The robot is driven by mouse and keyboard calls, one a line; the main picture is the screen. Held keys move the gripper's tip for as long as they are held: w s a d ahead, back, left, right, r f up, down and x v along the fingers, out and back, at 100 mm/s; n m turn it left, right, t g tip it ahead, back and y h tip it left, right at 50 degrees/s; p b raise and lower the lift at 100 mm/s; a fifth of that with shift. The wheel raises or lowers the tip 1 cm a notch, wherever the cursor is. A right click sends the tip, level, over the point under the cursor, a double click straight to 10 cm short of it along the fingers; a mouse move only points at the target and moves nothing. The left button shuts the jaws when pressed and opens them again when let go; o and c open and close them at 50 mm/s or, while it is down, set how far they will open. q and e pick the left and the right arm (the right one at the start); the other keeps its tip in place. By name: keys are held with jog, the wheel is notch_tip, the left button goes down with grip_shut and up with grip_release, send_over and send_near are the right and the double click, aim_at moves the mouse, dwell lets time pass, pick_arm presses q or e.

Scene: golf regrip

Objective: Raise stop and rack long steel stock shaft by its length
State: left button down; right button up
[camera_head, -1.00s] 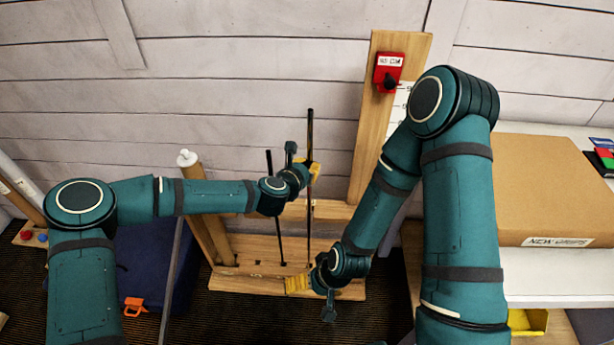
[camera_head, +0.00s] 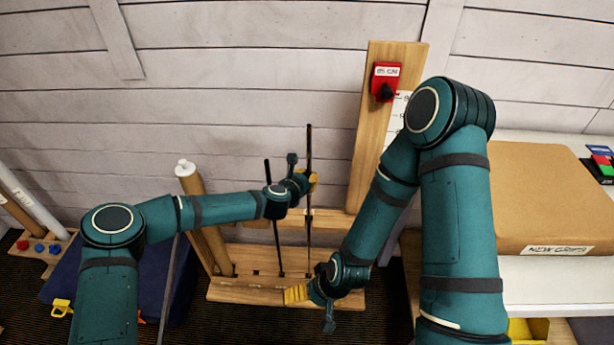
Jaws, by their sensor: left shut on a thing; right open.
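My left gripper (camera_head: 312,183) is shut on a thin dark upright shaft (camera_head: 309,145) at its upper middle. The shaft's lower end reaches down to the wooden rack (camera_head: 235,291); I cannot tell whether it sits in a hole. A second dark shaft (camera_head: 268,172) stands just left of it, partly behind my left wrist. My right gripper (camera_head: 296,294) is open and empty, low at the rack's front edge. The red stop (camera_head: 385,80), with a black knob and a small label, is high on a wooden post (camera_head: 370,130) with a scale strip.
A thick wooden tube with a white cap (camera_head: 186,168) stands at the rack's left. A cardboard box marked NEW GRIPS (camera_head: 550,195) lies on a white bench (camera_head: 540,285) at right. A dark blue case (camera_head: 65,285) lies on the floor at left.

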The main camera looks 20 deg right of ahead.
pick_arm(q)
jog(key=shift+w+f, duration=0.1)
jog(key=shift+f, duration=0.2)
dwell(0.4)
jog(key=c, duration=1.1)
grip_release()
jog(key=shift+o, duration=0.2)
jog(key=v, duration=1.2)
